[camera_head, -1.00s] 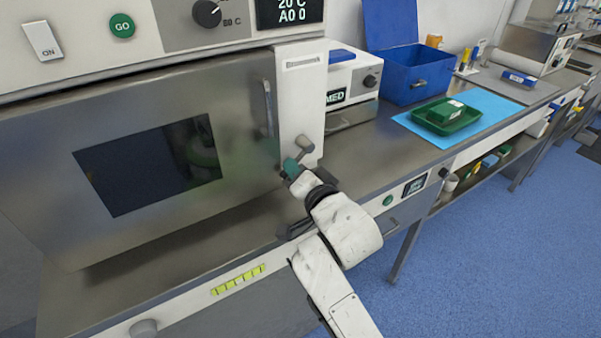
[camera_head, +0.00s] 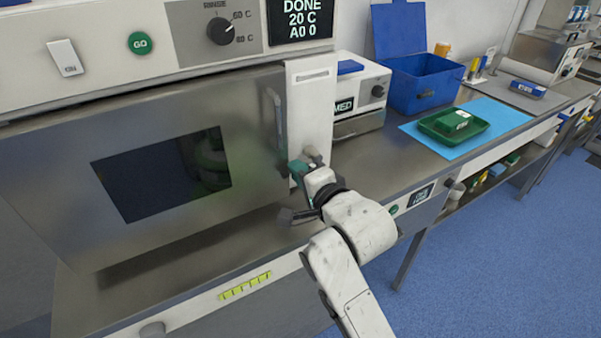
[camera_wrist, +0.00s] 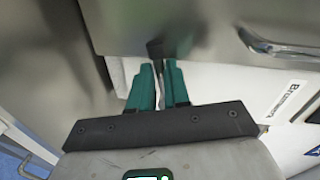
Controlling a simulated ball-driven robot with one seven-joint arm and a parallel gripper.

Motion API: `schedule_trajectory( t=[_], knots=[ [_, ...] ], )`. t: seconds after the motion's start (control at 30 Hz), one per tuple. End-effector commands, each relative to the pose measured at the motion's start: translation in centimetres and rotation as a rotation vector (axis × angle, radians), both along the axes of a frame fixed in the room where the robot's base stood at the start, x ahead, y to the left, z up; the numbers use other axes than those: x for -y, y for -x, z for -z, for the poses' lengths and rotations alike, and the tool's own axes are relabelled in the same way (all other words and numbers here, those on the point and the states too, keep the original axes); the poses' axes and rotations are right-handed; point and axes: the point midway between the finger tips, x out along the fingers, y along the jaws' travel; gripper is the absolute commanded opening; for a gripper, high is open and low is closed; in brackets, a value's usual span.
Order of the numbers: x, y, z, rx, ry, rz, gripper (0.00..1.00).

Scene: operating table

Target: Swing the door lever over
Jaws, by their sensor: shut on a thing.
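The door looks closed, with a dark window.
A vertical bar handle (camera_head: 275,118) is on the door's right edge, close above my gripper. The steel counter (camera_head: 375,170) runs right, with a small white unit (camera_head: 360,95), blue box (camera_head: 420,85) and green tray (camera_head: 454,124). The display (camera_head: 297,20) reads DONE.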

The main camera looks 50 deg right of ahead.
Motion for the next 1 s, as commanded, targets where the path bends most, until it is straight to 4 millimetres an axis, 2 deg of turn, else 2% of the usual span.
schedule_trajectory(
  t=[0.3,0.33,0.53,0.83,1.0],
  knots=[
    [-0.1,-0.1,-0.2,0.005,0.000,-0.004,0.00],
    [-0.1,-0.1,-0.2,0.005,0.000,-0.004,0.19],
    [-0.1,0.0,-0.1,0.003,-0.001,-0.002,0.38],
    [-0.1,0.2,-0.1,0.002,0.000,-0.001,0.39],
    [-0.7,2.0,-0.4,0.002,0.000,-0.002,0.39]
  ],
)
